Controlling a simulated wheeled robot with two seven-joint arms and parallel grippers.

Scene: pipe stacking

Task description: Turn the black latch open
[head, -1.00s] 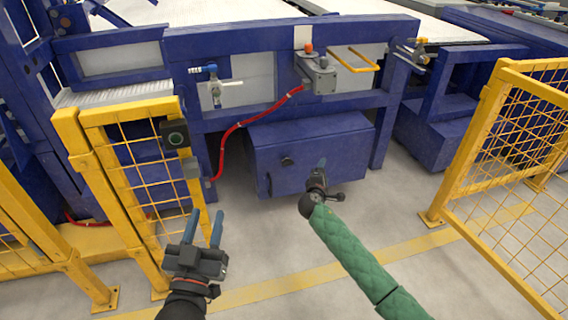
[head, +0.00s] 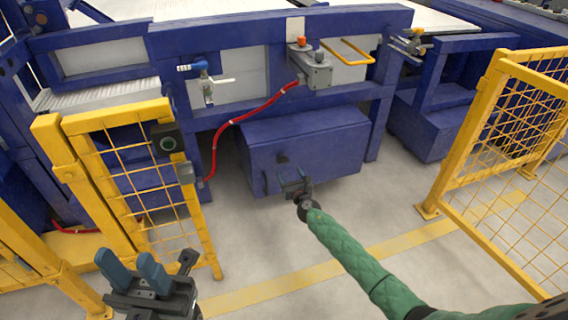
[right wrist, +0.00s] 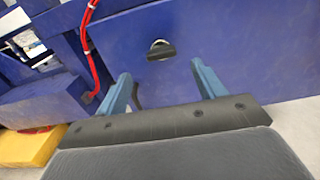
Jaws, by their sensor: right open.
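The black latch (right wrist: 161,52) is a small dark bar on a round pale mount on the front of the blue cabinet (head: 325,155). In the right wrist view it lies ahead of and between the two blue fingers, with clear space on both sides.
Another yellow fence (head: 505,140) stands at the right. A red hose (head: 222,137) hangs above the cabinet's left side. The floor before the cabinet is clear.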

